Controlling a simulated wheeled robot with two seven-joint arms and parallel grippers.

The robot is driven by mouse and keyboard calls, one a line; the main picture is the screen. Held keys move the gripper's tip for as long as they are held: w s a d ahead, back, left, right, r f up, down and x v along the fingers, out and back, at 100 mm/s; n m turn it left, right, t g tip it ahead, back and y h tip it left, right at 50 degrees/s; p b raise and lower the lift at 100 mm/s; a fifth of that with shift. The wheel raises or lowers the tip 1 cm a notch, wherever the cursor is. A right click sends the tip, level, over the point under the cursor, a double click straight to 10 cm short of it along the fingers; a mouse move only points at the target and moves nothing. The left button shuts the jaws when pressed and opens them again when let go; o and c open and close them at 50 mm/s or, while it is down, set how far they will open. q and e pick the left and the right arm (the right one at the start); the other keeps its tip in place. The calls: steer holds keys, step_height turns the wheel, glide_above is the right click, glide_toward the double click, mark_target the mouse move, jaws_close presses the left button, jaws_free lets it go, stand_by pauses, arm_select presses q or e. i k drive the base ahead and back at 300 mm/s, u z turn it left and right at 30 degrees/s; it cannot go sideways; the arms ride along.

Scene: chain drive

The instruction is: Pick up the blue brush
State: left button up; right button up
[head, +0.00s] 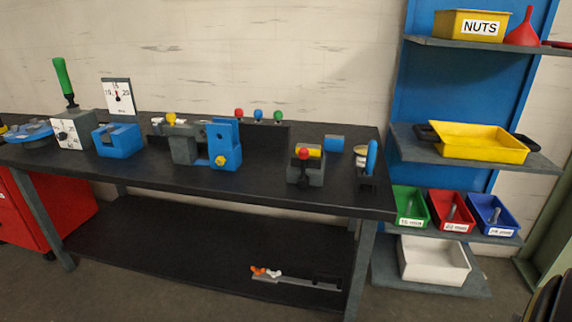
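I cannot make out a clear brush with bristles. An upright blue handle (371,156) stands in a dark base at the right end of the black workbench (240,183); I cannot tell whether it is the brush. A short blue cylinder (334,143) lies a little to its left, towards the back of the bench. Neither of my grippers is in view.
Blue fixtures (118,141) and a blue bracket (224,143) stand along the bench. A grey block with a red knob (304,165) sits left of the blue handle. Shelves (480,155) with bins stand at right. The bench's front strip is mostly clear.

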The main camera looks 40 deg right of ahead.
mark_target(373, 145)
steer(key=u, duration=2.25)
steer(key=k, duration=2.35)
steer(key=z, duration=2.05)
